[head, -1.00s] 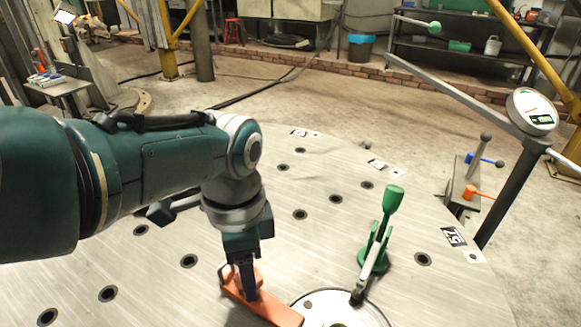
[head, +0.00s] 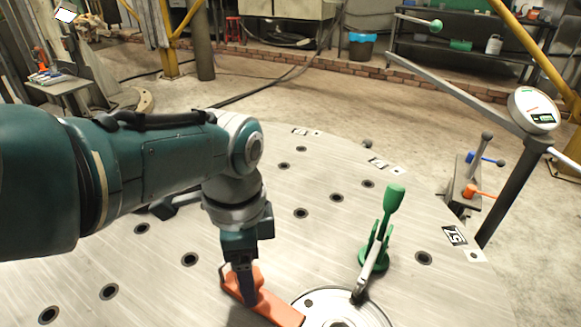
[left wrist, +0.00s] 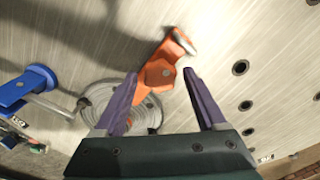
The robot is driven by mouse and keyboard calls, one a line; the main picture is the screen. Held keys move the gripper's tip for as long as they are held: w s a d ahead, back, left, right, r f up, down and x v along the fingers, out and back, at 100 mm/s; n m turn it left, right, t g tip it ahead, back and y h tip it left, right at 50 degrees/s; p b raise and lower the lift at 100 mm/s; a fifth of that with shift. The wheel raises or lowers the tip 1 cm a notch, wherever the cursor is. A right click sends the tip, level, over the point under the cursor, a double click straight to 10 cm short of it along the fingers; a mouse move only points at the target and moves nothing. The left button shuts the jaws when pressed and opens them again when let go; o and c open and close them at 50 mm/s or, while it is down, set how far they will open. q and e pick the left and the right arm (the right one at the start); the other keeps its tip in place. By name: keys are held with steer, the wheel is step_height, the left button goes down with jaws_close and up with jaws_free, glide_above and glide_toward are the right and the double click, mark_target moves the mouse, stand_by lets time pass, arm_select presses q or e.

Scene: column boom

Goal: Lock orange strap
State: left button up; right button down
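The orange strap (head: 278,312) lies on the round metal table beside a pale ring-shaped part (head: 350,312). In the left wrist view the orange strap (left wrist: 160,72) has a bent, lighter metal end at upper right. My left gripper (head: 248,298) points down at the strap, its fingertips overlapping it in the head view. In the left wrist view my left gripper (left wrist: 161,73) has its two purple-grey fingers apart, one to each side of the strap's middle. I cannot tell whether they touch it. My right gripper is not in view.
A green upright clamp (head: 375,245) stands right of the strap. A blue clamp (left wrist: 14,91) shows at left in the wrist view. A post with a round gauge (head: 533,110) and a long bar rises at the right.

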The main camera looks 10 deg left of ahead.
arm_select(q)
step_height(320, 180, up, 9)
steer(key=p, duration=0.8)
steer(key=shift+f, duration=0.15)
steer(key=shift+r+p, duration=0.3)
steer(key=shift+r, duration=0.35)
steer(key=shift+s, duration=0.1)
